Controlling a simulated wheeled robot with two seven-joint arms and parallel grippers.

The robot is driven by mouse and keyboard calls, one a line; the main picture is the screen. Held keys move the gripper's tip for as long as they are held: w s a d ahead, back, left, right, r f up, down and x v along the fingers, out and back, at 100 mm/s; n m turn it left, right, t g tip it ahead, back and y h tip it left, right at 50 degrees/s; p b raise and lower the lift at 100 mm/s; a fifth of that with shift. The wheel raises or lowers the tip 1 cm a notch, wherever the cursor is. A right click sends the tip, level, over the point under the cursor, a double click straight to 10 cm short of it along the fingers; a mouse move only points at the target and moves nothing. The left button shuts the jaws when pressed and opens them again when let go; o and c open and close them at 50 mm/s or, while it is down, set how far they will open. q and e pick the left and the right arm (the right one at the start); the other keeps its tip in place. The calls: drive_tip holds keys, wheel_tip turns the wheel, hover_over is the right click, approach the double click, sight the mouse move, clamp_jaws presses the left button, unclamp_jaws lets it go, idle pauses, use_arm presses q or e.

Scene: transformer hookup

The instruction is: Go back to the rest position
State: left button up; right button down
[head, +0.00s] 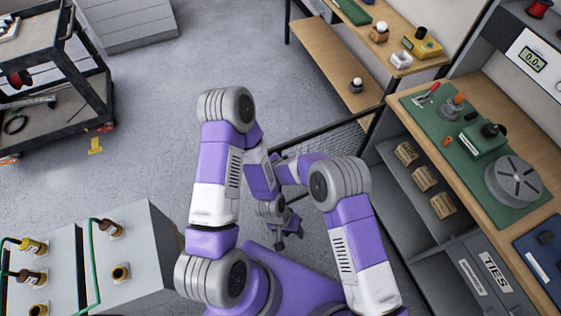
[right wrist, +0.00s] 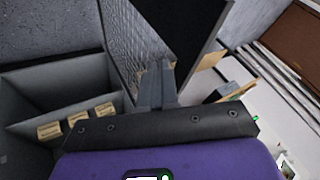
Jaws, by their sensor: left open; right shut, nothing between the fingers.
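My left gripper (head: 288,236) is in the lower middle of the head view, below the folded purple and white arms. It is open, with nothing seen between its fingers, and hangs over the grey floor. My right gripper (right wrist: 157,84) shows in the right wrist view. Its grey fingers are shut together and empty, in front of a dark mesh panel. In the head view I cannot make out the right gripper apart from the arm links.
A workbench (head: 404,113) with a green mat (head: 455,140) and shelf boxes (head: 423,178) stands at right. The mesh panel (head: 330,141) is close beyond my arms. Grey terminal cabinets (head: 150,245) stand at lower left, a black cart (head: 60,125) at upper left.

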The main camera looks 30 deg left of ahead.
drive_tip(key=shift+s+d+r, duration=0.1)
drive_tip(key=shift+s+r, duration=0.1)
drive_tip(key=shift+r, duration=0.05)
drive_tip(key=s+d+f+g+b, duration=0.1)
drive_tip(key=d+f, duration=0.2)
drive_tip(key=d, duration=0.7)
drive_tip(key=s+d+f+g+b, duration=0.1)
drive_tip(key=d+f, duration=0.3)
drive_tip(key=d, duration=0.6)
drive_tip(key=s+d+g+b, duration=0.1)
drive_tip(key=s+d+g, duration=0.1)
drive_tip(key=s+d, duration=0.4)
drive_tip(key=s+d+n+g+y+b, duration=0.1)
drive_tip(key=s+d+g, duration=0.1)
drive_tip(key=s+d, duration=0.5)
drive_tip(key=s, duration=0.5)
drive_tip(key=shift+d+f+n+b, duration=0.25)
drive_tip(key=shift+f+n+b, duration=0.05)
